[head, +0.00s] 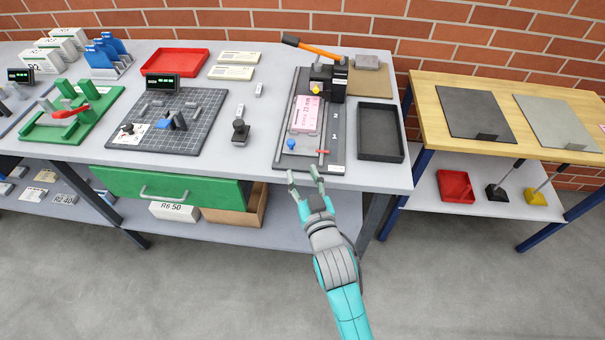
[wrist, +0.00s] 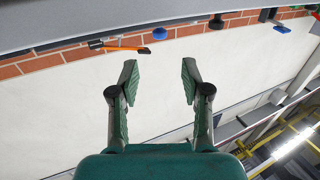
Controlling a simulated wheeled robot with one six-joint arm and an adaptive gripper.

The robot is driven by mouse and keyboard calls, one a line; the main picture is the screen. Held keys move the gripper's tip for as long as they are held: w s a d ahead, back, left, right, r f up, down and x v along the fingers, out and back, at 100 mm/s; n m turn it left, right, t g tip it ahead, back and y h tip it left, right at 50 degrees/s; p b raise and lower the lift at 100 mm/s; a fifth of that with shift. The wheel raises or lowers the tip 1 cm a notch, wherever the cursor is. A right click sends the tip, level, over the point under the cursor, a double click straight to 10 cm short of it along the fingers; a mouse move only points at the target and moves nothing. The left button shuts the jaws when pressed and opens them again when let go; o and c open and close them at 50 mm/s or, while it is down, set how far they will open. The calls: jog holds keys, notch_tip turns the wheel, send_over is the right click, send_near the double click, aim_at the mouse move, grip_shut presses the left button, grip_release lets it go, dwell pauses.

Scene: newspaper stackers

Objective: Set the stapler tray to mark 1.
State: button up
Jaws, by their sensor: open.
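The stapler (head: 326,82) is a black machine with an orange lever, on a dark base at the right of the grey bench. Its tray (head: 293,128) extends toward the front edge, with a pink printed stack (head: 306,112) lying on it. A blue knob (head: 291,143) is at the tray's front left, and a red piece (head: 323,152) is beside it on the right. My gripper (head: 304,178) is open and empty at the bench's front edge, apart from the tray. In the wrist view its fingers (wrist: 160,75) are spread, with a blue knob (wrist: 159,33) beyond.
A black open tray (head: 381,131) stands right of the stapler. A small dark device (head: 240,131) stands to its left. A green drawer (head: 175,187) juts from under the bench. A wooden table (head: 438,88) is at the right. Floor in front is clear.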

aim_at(288, 162)
jog(key=c, duration=0.6)
jog(key=shift+s+a+r+n, duration=0.1)
jog(key=shift+s+a+n, duration=0.2)
jog(key=shift+n, duration=0.3)
grip_shut()
jog(key=s+a+r+n+g+h, duration=0.1)
jog(key=s+a+n, duration=0.1)
jog(key=n, duration=0.5)
jog(key=s+a+r+n+h, duration=0.1)
jog(key=s+r+n, duration=0.15)
jog(key=n, duration=0.45)
jog(key=x, duration=0.9)
jog(key=shift+s+a+f, duration=0.1)
jog(key=shift+a+f, duration=0.1)
jog(key=shift+f, duration=0.2)
jog(key=shift+w+d+f, duration=0.15)
jog(key=shift+w+d, duration=0.1)
jog(key=shift+w, duration=0.35)
jog(key=shift+w+d+f, duration=0.1)
jog(key=shift+w+d, duration=0.15)
jog(key=shift+w, duration=0.3)
jog(key=shift+w+d+f, duration=0.1)
jog(key=shift+w+d, duration=0.1)
jog(key=shift+w, duration=0.25)
jog(key=shift+w+d+f, duration=0.1)
jog(key=shift+w+d, duration=0.1)
jog(key=shift+w, duration=0.2)
